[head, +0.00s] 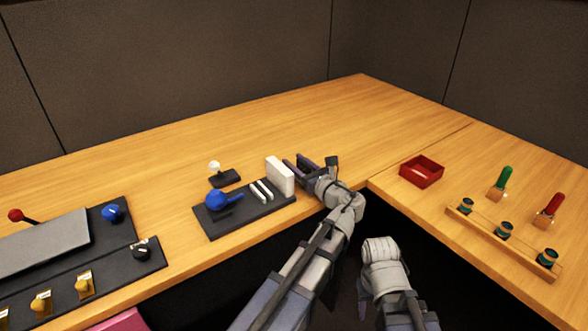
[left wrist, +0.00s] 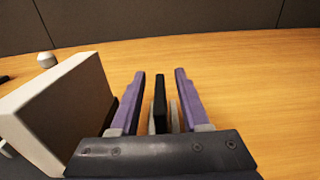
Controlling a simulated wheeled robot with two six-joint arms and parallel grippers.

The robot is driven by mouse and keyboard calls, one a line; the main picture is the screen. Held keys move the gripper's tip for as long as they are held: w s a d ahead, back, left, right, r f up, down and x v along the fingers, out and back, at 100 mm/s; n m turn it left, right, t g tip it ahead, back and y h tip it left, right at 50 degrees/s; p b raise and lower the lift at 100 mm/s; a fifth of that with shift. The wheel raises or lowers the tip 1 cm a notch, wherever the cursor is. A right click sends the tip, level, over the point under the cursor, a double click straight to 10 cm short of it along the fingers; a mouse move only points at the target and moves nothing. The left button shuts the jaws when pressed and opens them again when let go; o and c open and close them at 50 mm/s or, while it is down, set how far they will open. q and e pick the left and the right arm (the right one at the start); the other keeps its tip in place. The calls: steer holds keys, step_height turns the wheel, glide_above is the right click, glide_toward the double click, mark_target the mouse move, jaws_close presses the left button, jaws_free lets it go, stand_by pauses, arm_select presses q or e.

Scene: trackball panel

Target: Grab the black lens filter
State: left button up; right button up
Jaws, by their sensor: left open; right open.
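My left gripper (head: 301,163) is open at the right end of the small dark panel, just right of the white block. In the left wrist view its two purple fingers (left wrist: 160,75) point away across the wooden table. A thin black upright piece (left wrist: 160,98), seen nearly edge-on, stands between the fingers with a gap on each side; it looks like the black lens filter. Small grey parts flank its lower end. In the head view I cannot make out the filter, with the gripper over that spot.
The white block (head: 280,175) stands close left of the left gripper, on the dark panel (head: 225,226) with a blue trackball (head: 216,200). A red tray (head: 422,171) lies to the right. The table behind the gripper is clear.

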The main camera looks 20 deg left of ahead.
arm_select(q)
steer(key=shift+s+d, duration=0.1)
steer(key=shift+d, duration=0.15)
steer(key=shift+a, duration=0.1)
jaws_close()
